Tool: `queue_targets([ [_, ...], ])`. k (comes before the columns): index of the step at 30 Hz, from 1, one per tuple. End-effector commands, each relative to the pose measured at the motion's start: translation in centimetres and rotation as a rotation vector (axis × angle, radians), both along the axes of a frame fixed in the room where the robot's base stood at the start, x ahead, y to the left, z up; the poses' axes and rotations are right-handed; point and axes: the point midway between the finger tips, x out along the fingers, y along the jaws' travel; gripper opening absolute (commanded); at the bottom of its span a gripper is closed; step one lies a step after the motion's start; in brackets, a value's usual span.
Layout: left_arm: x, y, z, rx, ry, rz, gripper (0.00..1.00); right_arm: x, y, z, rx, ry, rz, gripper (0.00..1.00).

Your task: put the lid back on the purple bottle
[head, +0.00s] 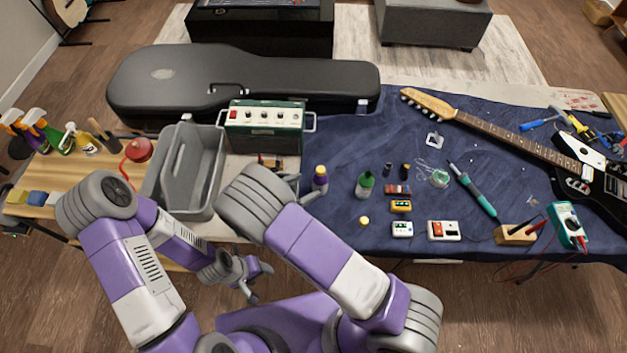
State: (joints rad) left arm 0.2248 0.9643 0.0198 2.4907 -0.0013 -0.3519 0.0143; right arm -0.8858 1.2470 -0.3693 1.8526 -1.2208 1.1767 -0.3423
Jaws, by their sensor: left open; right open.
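A small purple bottle (320,183) stands upright on the blue cloth, with yellow near its top; its opening is too small to make out. A small round yellow lid (364,221) lies on the cloth to the right of the bottle and nearer to me. My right gripper (304,187) is mostly hidden behind its own arm; its grey fingers show just left of the bottle. It is open, and I cannot tell whether it touches the bottle. My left gripper (258,280) is open and empty, low in front of the table's near edge.
A grey bin (187,170), an amplifier (265,125) and a guitar case (240,80) are left and behind. A soldering iron (475,190) lies to the right. Bare cloth surrounds the lid.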

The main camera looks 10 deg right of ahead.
Motion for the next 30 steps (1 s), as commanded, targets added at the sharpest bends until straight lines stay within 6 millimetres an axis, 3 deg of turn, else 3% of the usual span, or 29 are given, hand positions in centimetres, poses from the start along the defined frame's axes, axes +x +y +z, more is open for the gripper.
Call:
queue_targets([
  [3,0.0,0.0,0.3,0.000,0.000,0.000,0.57,-1.1,2.2,1.1,0.002,-0.001,0.002,0.74],
  [10,0.0,0.0,0.5,0.000,0.000,0.000,0.57,-2.5,4.6,2.2,0.000,0.000,0.001,0.74],
  [30,0.0,0.0,0.5,0.000,0.000,0.000,0.57,-2.8,5.1,2.4,0.000,0.000,-0.001,0.74],
])
